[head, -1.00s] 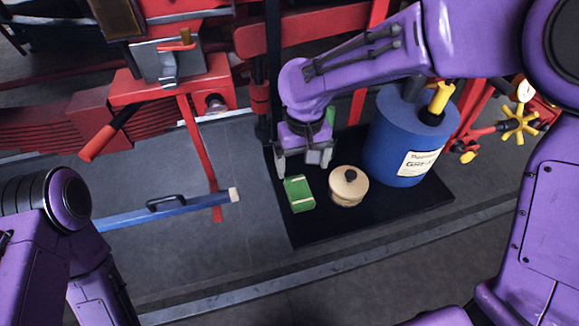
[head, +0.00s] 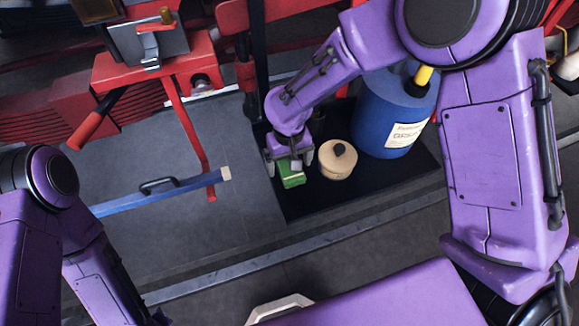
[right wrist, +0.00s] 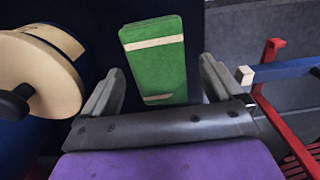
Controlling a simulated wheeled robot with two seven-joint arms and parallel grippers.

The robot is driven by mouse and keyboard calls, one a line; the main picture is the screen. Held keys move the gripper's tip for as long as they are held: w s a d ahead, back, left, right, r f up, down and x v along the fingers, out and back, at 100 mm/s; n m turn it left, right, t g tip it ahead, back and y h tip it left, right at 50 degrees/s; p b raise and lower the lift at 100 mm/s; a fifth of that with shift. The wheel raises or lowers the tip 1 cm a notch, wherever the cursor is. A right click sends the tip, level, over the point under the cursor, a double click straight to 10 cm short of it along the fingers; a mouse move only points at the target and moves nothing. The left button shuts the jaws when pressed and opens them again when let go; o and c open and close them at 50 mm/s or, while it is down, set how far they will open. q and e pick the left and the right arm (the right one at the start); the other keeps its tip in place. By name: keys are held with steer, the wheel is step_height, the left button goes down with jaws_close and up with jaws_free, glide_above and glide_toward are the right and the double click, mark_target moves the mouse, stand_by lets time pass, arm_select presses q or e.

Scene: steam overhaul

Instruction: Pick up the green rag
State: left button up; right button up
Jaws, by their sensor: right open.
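The green rag (head: 292,180) is a folded block with pale bands, lying on the black mat (head: 400,184) near its left edge. In the right wrist view the rag (right wrist: 158,72) lies ahead of and partly between the two fingers. My right gripper (head: 290,169) is open, just above the rag, and partly hides it in the head view. In the right wrist view my right gripper (right wrist: 160,82) has its fingers apart on either side of the rag's near end, with nothing held. Of my left arm only links show at the left; its gripper is out of view.
A cream round tin with a dark knob (head: 338,160) stands close right of the rag. A blue drum (head: 385,118) stands behind it. A blue bar (head: 165,192) with a handle and red stands are to the left. Bare floor lies in front of the mat.

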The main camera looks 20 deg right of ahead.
steer(key=c, duration=1.1)
steer(key=shift+c, duration=0.2)
steer(key=shift+w+r, duration=0.1)
steer(key=shift+r, duration=0.05)
step_height(320, 180, up, 3)
steer(key=shift+f+b, duration=0.2)
steer(key=shift+b, duration=0.55)
steer(key=s+a+r+p, duration=0.3)
steer(key=s+a+r, duration=0.1)
steer(key=s+r, duration=0.6)
steer(key=s, duration=0.3)
steer(key=shift+s, duration=0.3)
